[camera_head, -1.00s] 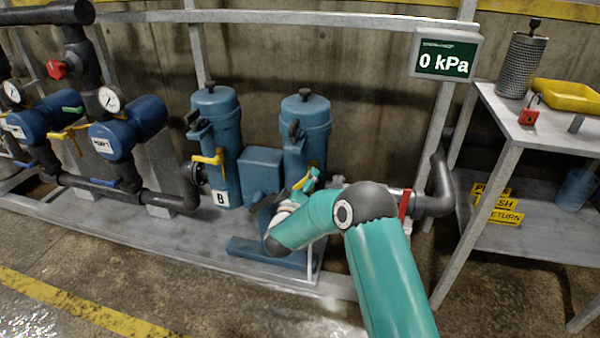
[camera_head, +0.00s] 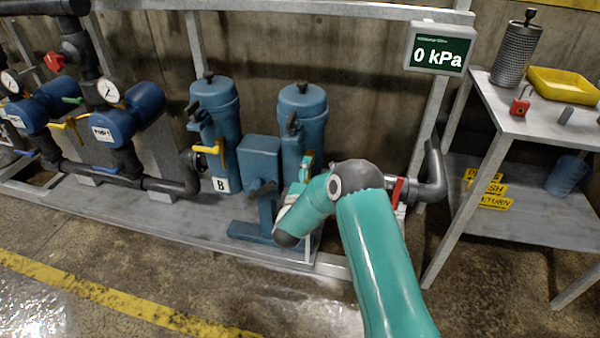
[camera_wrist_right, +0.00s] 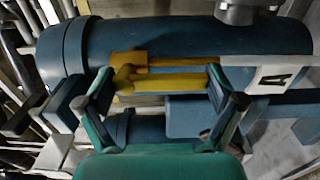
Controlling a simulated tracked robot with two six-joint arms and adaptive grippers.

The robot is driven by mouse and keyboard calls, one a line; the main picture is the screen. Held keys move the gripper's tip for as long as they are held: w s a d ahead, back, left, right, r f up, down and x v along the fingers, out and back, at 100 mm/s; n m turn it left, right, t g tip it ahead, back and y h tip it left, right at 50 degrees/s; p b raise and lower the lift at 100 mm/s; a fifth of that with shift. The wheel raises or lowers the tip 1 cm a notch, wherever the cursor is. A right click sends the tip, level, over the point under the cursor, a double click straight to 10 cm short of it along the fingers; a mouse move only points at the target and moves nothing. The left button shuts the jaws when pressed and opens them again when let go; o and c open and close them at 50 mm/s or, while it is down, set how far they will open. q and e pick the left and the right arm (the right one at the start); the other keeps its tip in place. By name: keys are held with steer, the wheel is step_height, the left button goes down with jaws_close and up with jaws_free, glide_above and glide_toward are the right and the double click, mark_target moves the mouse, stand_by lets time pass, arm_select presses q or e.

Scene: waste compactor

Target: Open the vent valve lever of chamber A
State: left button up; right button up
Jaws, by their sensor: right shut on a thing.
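Chamber A is the right one of two blue upright cylinders (camera_head: 302,112); its "A" label (camera_wrist_right: 281,75) shows in the right wrist view. A yellow lever (camera_wrist_right: 172,83) lies across the front of that chamber in the right wrist view, between the two fingertips of my right gripper (camera_wrist_right: 164,77), which is shut on it. In the head view my right gripper (camera_head: 307,165) is at the front of chamber A, and my forearm hides the chamber's lower part. A dark handle (camera_head: 293,124) sits higher on chamber A. My left gripper is not in view.
Chamber B (camera_head: 219,110) stands to the left with its own yellow lever (camera_head: 208,149). A display (camera_head: 440,50) reads 0 kPa. A shelf table (camera_head: 545,125) at right bears a yellow tray (camera_head: 566,86). A grey pipe (camera_head: 432,180) lies right of my arm.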

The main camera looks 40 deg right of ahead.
steer(key=shift+a+f, duration=0.1)
steer(key=shift+a, duration=0.05)
steer(key=o, duration=1.3)
steer(key=shift+w, duration=0.15)
steer(key=shift+o, duration=0.2)
steer(key=v, duration=1.2)
steer(key=shift+f, duration=0.15)
